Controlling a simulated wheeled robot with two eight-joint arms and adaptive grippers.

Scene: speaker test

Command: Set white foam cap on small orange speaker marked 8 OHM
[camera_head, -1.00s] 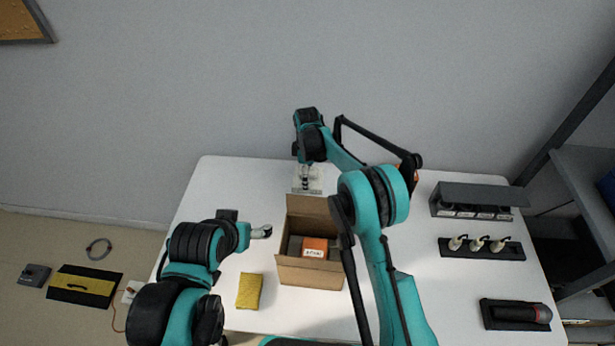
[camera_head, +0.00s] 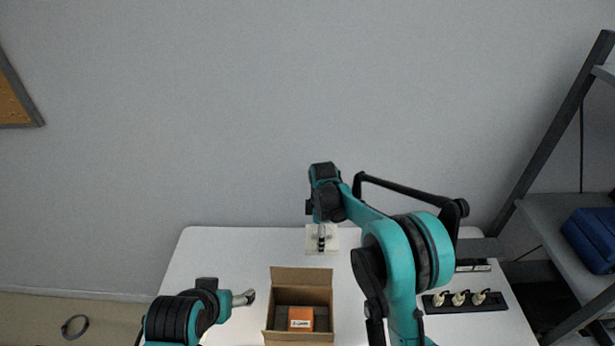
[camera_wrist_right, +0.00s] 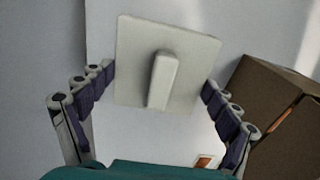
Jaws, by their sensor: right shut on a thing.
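A small orange speaker (camera_head: 300,318) with a white label sits inside an open cardboard box (camera_head: 300,278) on the table. The label is too small to read surely. My right gripper (camera_wrist_right: 160,82) is shut on the white foam cap (camera_wrist_right: 190,55), a square plate with a raised bar, its fingers at two opposite edges. In the head view the cap (camera_head: 313,238) is beyond the box, apart from the speaker, with my right gripper (camera_head: 321,242) at it. My left gripper (camera_head: 244,298) is left of the box, holding nothing visible; its finger gap is unclear.
The cardboard box also shows at the right in the right wrist view (camera_wrist_right: 262,95). A black rack (camera_head: 490,304) with several pale pieces stands at the table's right. A shelf with a blue bin (camera_head: 590,240) is beyond it. The table (camera_head: 215,255) is clear at the back left.

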